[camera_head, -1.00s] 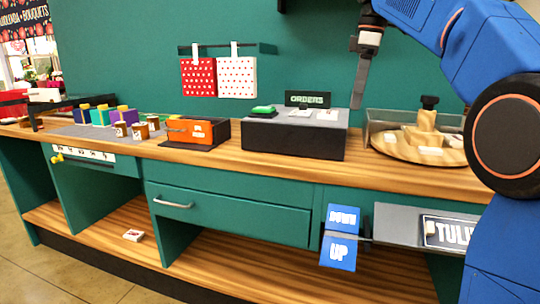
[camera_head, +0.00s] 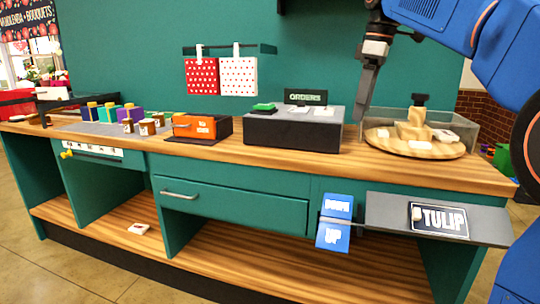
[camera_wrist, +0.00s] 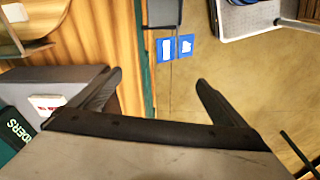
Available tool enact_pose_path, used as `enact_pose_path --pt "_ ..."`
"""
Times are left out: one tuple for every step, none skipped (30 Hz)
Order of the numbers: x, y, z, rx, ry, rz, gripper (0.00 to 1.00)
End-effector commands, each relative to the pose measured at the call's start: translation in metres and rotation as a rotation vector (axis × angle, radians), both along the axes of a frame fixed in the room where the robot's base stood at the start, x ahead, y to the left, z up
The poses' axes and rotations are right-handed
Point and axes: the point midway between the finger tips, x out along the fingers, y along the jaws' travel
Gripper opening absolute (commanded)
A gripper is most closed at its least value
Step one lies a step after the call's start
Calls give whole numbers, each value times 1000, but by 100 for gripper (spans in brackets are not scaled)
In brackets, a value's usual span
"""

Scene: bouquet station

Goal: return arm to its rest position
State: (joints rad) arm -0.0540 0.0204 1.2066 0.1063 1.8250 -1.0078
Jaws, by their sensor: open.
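My gripper (camera_head: 368,88) hangs in the head view above the right part of the counter, between the grey orders box (camera_head: 293,128) and the round wooden turntable (camera_head: 378,141). In the wrist view my gripper (camera_wrist: 158,92) has its two dark fingers spread wide with nothing between them. The counter edge and the floor show beyond them. My blue arm reaches in from the right side of the head view.
The wooden counter (camera_head: 300,160) holds an orange box (camera_head: 196,127) and several small coloured blocks at left. A blue UP/DOWN sign (camera_head: 334,222) and a grey shelf with a TULIP label (camera_head: 440,221) stick out in front. Two dotted cards hang on the wall.

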Motion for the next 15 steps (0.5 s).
enact_pose_path --pt "-7 -1 -3 0 -5 -22 96" --pt "-10 -2 -6 1 -7 -35 96" --pt "-15 -3 -9 1 -11 -58 96" --pt "-19 -4 -13 2 -14 -73 96" --pt "-24 -5 -16 3 -17 -93 96" --pt "-31 -7 -21 3 -23 -120 96" --pt "-37 -8 -26 5 -28 -144 96" --pt "-43 -9 -32 6 -32 -169 96" --pt "-52 -11 -39 8 -40 -205 96" --pt "-59 -13 -46 11 -45 -232 96" --pt "-67 -14 -53 12 -50 -260 96" --pt "-76 -16 -62 15 -57 -297 96" --pt "-83 -18 -70 18 -64 -323 96" --pt "-90 -19 -77 20 -70 -352 96" --pt "-100 -21 -87 24 -78 -388 96"
